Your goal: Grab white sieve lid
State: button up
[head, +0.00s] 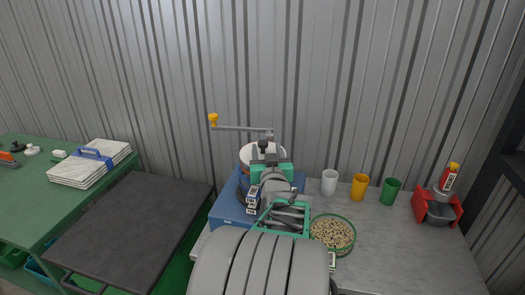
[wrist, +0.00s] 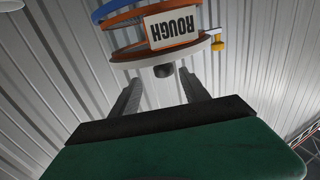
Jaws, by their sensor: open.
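The white sieve lid (head: 247,153) sits on top of the sieve stack on the blue machine (head: 228,211), largely hidden by my arm in the head view. The wrist view shows the stack upside down, with the lid's pale rim (wrist: 148,62) and dark knob (wrist: 164,70). A tag reading "ROUGH" (wrist: 173,29) hangs on the stack's side. My gripper (wrist: 161,77) is open, with its two fingers spread to either side of the knob in the picture. The knob appears near the fingertips; I cannot tell whether they touch. My gripper also shows in the head view (head: 263,150).
A crank with a yellow handle (head: 213,119) reaches left above the stack. A bowl of seeds (head: 333,233), a white cup (head: 329,182), a yellow cup (head: 358,187) and a green cup (head: 390,191) stand right. A red device (head: 438,207) stands farther right. Bare counter (head: 385,245) lies between.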

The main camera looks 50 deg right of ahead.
aim_at(263, 146)
jog(key=x, duration=0.1)
jog(key=p+x, duration=0.1)
jog(key=x, duration=0.3)
jog(key=shift+w+a+f+p, duration=0.1)
jog(key=shift+w+a+p, duration=0.2)
jog(key=shift+c, duration=0.5)
grip_shut()
